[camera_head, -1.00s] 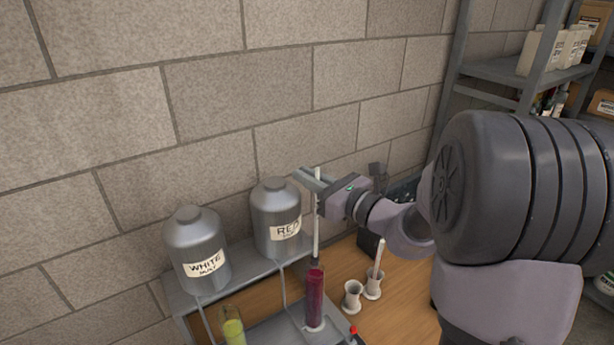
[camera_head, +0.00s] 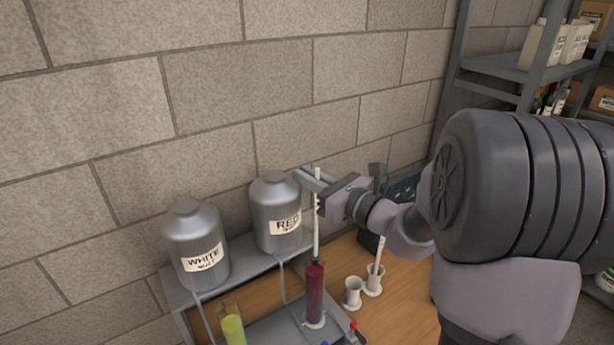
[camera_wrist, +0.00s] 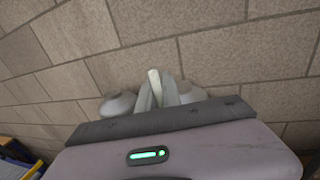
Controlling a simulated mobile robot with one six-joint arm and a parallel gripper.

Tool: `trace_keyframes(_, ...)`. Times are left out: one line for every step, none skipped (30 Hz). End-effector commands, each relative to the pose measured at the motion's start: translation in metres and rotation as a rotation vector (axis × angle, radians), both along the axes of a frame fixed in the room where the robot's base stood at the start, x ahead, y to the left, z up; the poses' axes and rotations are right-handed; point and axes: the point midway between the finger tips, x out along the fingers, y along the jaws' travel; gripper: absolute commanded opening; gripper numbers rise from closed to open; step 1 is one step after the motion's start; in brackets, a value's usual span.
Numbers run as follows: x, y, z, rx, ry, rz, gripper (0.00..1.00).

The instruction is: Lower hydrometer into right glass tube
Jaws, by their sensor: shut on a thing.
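The right glass tube (camera_head: 315,295) stands upright on a grey stand and holds dark red liquid. My gripper (camera_head: 316,184) is shut on the white hydrometer (camera_head: 316,225) near its top and holds it upright above this tube. The hydrometer's lower end is at the tube's mouth; its dark bulb is hard to make out against the red, so I cannot tell how deep it is. In the wrist view the white stem (camera_wrist: 154,82) shows between my fingers. The left glass tube (camera_head: 232,328) holds yellow-green liquid.
Two grey metal vessels, WHITE (camera_head: 195,240) and RED (camera_head: 275,212), stand on a shelf behind the tubes. Two white holders (camera_head: 353,292) stand right of the tube, one with a white rod (camera_head: 379,252). A brick wall is close behind.

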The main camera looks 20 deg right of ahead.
Motion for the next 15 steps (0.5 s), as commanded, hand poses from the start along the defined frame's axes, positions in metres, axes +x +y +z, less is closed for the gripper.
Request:
trace_keyframes(0.0,0.0,0.0,0.0,0.0,0.0,0.0)
trace_keyframes(0.0,0.0,0.0,0.0,0.0,0.0,0.0)
trace_keyframes(0.0,0.0,0.0,0.0,0.0,0.0,0.0)
trace_keyframes(0.0,0.0,0.0,0.0,0.0,0.0,0.0)
trace_keyframes(0.0,0.0,0.0,0.0,0.0,0.0,0.0)
trace_keyframes(0.0,0.0,-0.001,0.0,0.0,0.0,0.0)
trace_keyframes(0.0,0.0,-0.002,0.0,0.0,0.0,0.0)
trace_keyframes(0.0,0.0,-0.003,0.0,0.0,0.0,0.0)
trace_keyframes(0.0,0.0,-0.005,0.0,0.0,0.0,0.0)
trace_keyframes(0.0,0.0,-0.007,0.0,0.0,0.0,0.0)
trace_keyframes(0.0,0.0,-0.009,0.0,0.0,0.0,0.0)
trace_keyframes(0.0,0.0,-0.012,0.0,0.0,0.0,0.0)
trace_keyframes(0.0,0.0,-0.014,0.0,0.0,0.0,0.0)
trace_keyframes(0.0,0.0,-0.015,0.0,0.0,0.0,0.0)
trace_keyframes(0.0,0.0,-0.018,0.0,0.0,0.0,0.0)
